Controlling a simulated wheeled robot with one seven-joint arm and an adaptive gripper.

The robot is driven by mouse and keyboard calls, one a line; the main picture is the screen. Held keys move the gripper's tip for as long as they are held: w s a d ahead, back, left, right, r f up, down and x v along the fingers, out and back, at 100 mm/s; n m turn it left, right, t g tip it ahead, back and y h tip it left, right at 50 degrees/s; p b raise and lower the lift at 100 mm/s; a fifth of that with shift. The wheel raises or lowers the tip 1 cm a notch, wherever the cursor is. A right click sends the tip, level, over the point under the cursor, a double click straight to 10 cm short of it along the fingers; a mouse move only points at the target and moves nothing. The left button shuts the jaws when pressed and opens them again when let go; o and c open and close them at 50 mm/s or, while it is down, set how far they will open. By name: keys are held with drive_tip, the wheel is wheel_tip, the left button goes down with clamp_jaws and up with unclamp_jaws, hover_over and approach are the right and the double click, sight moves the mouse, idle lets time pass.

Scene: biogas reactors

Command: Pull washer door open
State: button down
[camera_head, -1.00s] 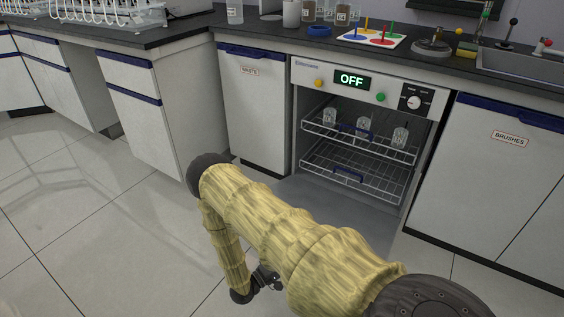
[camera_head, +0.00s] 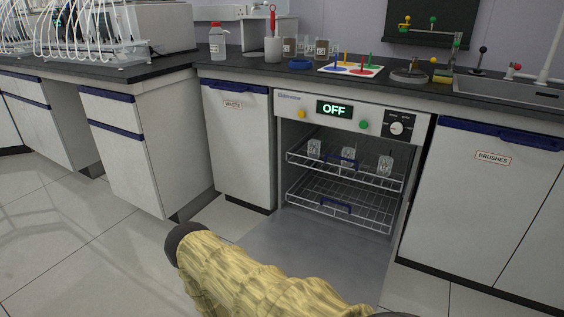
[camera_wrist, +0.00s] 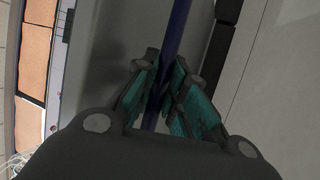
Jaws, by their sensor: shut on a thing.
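The washer (camera_head: 345,108) stands under the counter and its display reads OFF. Its door (camera_head: 315,258) is folded down in front of the opening as a flat grey panel low over the floor. My arm hides its near part. In the wrist view, my gripper (camera_wrist: 168,92) is shut on a dark blue bar (camera_wrist: 179,30), which looks like the door handle. The bar runs between the teal-padded fingers. My gripper is outside the head view.
Two wire racks (camera_head: 340,202) sit inside the washer, and several glass beakers (camera_head: 348,158) stand on the upper one. Cabinets marked WASTE (camera_head: 238,150) and BRUSHES (camera_head: 485,200) flank it. Tiled floor (camera_head: 100,265) is clear at left.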

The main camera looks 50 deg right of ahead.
drive_tip(key=shift+w, duration=0.2)
drive_tip(key=c, duration=1.7)
unclamp_jaws()
drive_tip(key=shift+o, duration=1.2)
drive_tip(key=shift+s, duration=0.1)
drive_tip(key=v, duration=1.2)
drive_tip(key=shift+s, duration=0.1)
